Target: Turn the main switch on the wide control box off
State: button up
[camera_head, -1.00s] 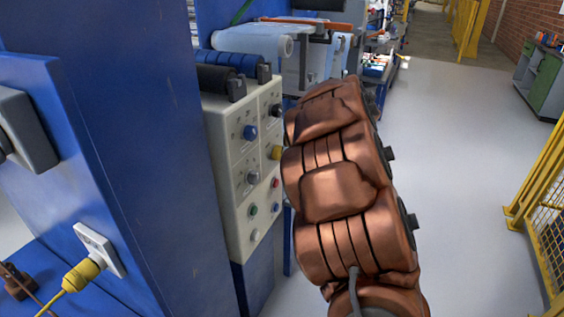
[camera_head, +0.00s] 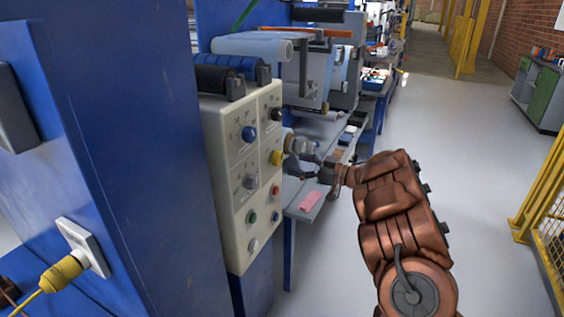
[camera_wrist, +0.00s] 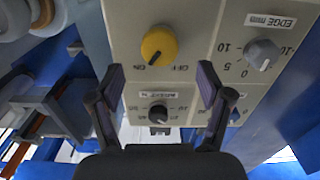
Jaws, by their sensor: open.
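The wide control box (camera_head: 228,190) is a cream panel with several knobs and buttons, left of centre in the head view. Its yellow knob (camera_head: 277,157) sits on the right part of the panel. In the wrist view the yellow knob (camera_wrist: 159,45) has ON and OFF labels beside it, and its dark mark seems to point towards ON. My gripper (camera_head: 292,154) is close to the yellow knob in the head view. In the wrist view my gripper (camera_wrist: 160,85) is open and empty. Its fingertips are spread on either side, below the yellow knob in the picture.
Near the yellow knob in the wrist view are a black knob (camera_wrist: 158,112) and a grey EDGE knob (camera_wrist: 262,54). A blue machine wall (camera_head: 140,130) stands at left. The grey floor (camera_head: 460,170) is open at right, up to a yellow fence (camera_head: 545,190).

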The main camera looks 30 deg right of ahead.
aim_at(281, 160)
jog(key=shift+x, duration=3.05)
jog(key=shift+c, duration=0.3)
jog(key=c, duration=1.1)
